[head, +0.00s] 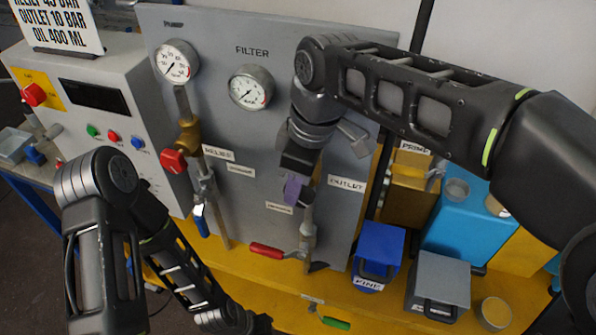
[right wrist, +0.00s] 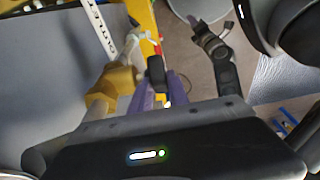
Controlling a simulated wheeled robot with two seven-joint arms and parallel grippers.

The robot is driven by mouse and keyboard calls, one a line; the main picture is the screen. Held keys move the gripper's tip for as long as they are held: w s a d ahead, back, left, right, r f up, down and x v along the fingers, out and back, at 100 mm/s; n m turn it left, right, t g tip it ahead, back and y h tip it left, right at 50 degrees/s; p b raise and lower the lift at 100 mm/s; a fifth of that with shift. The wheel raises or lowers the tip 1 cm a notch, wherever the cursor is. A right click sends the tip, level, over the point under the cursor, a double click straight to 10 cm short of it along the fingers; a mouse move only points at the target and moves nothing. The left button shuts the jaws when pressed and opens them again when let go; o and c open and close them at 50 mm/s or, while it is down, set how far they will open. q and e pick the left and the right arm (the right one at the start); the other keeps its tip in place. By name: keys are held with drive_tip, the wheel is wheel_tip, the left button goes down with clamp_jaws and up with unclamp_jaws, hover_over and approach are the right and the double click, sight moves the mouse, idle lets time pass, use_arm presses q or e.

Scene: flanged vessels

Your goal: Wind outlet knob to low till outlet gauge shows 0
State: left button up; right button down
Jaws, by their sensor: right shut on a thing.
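My right gripper (head: 294,190) has purple fingers and is at the outlet pipe on the grey panel, left of the OUTLET label (head: 346,183). In the right wrist view its fingers (right wrist: 160,92) are shut on a dark knob (right wrist: 156,72), which I take to be the outlet knob. In the head view the knob is hidden by the gripper. The outlet gauge cannot be seen; my right arm covers that part of the panel. My left arm comes down at the lower left; its gripper is not clear in the head view. A dark forked end, perhaps my left gripper (right wrist: 203,30), shows in the right wrist view.
The pump gauge (head: 176,62) and filter gauge (head: 250,87) are left of my right arm. A red relief knob (head: 174,161) and a red-handled lever (head: 277,252) stick out from the pipes. A blue bin (head: 379,246) and a grey bin (head: 440,281) stand at the lower right.

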drive_tip(key=shift+w+a+g+h, duration=0.2)
drive_tip(key=shift+g+h, duration=0.1)
drive_tip(key=shift+h, duration=0.6)
use_arm(q)
drive_tip(key=shift+v, duration=0.75)
use_arm(e)
drive_tip(key=shift+a+f+h, duration=0.15)
drive_tip(key=shift+h, duration=0.55)
use_arm(q)
drive_tip(key=shift+d, duration=0.1)
use_arm(e)
drive_tip(key=shift+s, duration=0.1)
drive_tip(key=c, duration=1.5)
unclamp_jaws()
drive_tip(key=shift+c, duration=0.2)
drive_tip(key=shift+y, duration=0.3)
